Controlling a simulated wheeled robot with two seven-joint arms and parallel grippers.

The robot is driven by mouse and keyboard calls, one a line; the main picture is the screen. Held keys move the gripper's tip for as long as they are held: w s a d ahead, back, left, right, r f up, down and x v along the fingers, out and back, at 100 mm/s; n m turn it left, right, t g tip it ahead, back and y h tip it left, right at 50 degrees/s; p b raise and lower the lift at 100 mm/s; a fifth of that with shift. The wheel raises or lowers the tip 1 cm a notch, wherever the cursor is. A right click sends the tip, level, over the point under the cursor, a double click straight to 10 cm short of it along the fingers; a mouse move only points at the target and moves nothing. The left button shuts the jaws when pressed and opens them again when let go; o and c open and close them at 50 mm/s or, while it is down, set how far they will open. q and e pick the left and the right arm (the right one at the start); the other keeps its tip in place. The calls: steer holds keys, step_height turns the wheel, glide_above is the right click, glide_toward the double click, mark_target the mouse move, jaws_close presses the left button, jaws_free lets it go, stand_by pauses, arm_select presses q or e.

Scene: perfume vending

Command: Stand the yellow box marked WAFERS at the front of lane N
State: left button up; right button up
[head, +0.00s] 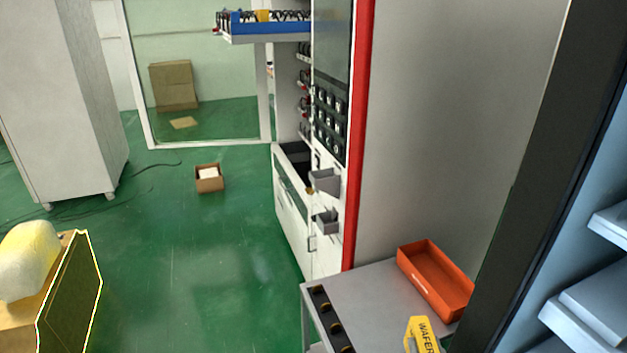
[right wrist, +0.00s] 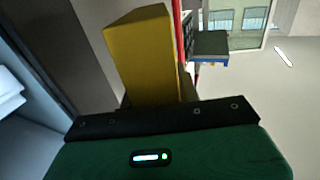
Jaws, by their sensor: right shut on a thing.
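The yellow box marked WAFERS (head: 425,336) shows at the bottom edge of the head view, its lower part cut off. In the right wrist view the yellow box (right wrist: 140,58) stands out beyond the gripper. My right gripper (right wrist: 155,98) is shut on it; the fingers are mostly hidden by the box and gripper body. In the head view a tray with a blue front (head: 262,28) sticks out of the vending machine (head: 333,60) at the top, holding wire coils and a small yellow item. Its lane letters are too small to read. My left gripper is not in view.
An orange bin (head: 437,277) sits on a grey table (head: 345,285) against the machine's side. A dark-framed shelf unit (head: 590,250) stands at right. Green floor is open left of the machine, with a small carton (head: 209,178).

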stand_by(0.4)
steer(key=shift+w+a+r, duration=0.1)
steer(key=shift+w+a, duration=0.15)
steer(key=shift+w, duration=0.05)
steer(key=w+a+n+y+p, duration=0.2)
steer(key=w+a+y+p, duration=0.1)
steer(key=w, duration=0.3)
steer(key=w+a+n+y+p, duration=0.1)
steer(key=w+a+y+p, duration=0.1)
steer(key=w+p, duration=0.3)
steer(key=w+d+f+n+g+y+p, duration=0.1)
steer(key=w+d+p, duration=0.1)
steer(key=w, duration=0.7)
steer(key=shift+w+d, duration=0.35)
steer(key=shift+d, duration=0.25)
step_height(320, 180, down, 20)
steer(key=b, duration=1.6)
steer(key=shift+r, duration=0.2)
